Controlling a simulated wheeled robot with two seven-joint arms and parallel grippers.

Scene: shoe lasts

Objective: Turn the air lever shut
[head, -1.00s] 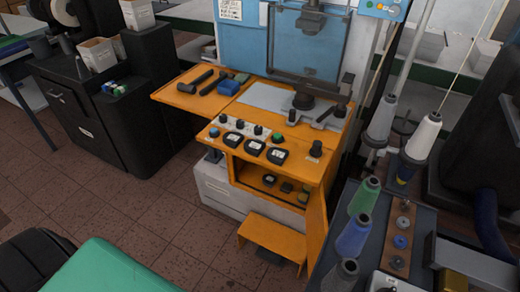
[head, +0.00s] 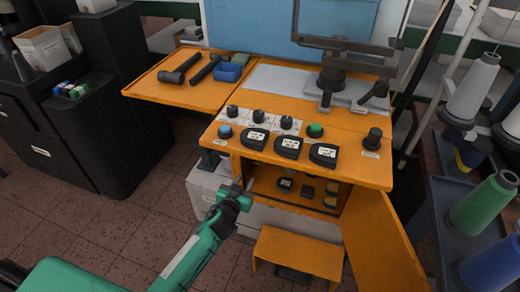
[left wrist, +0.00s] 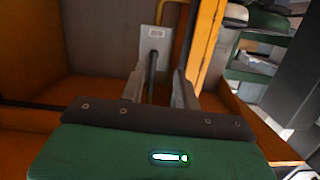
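My left gripper (head: 246,190) reaches up from the lower left in the head view, in front of the left side of the machine's open orange compartment. In the left wrist view its two grey fingers (left wrist: 158,82) are apart. A dark upright bar (left wrist: 152,68), likely the air lever, shows in the gap between them, below a pale grey plate (left wrist: 155,42). I cannot tell whether a finger touches it. A yellow pipe (left wrist: 186,20) runs beside the plate. The lever is not clear in the head view. My right gripper is not in view.
The orange machine top (head: 225,133) carries knobs and dials above the compartment. Its orange door (head: 380,245) hangs open at the right. An orange step (head: 298,250) stands below. Thread cones (head: 483,205) stand at the right. The tiled floor at the left is clear.

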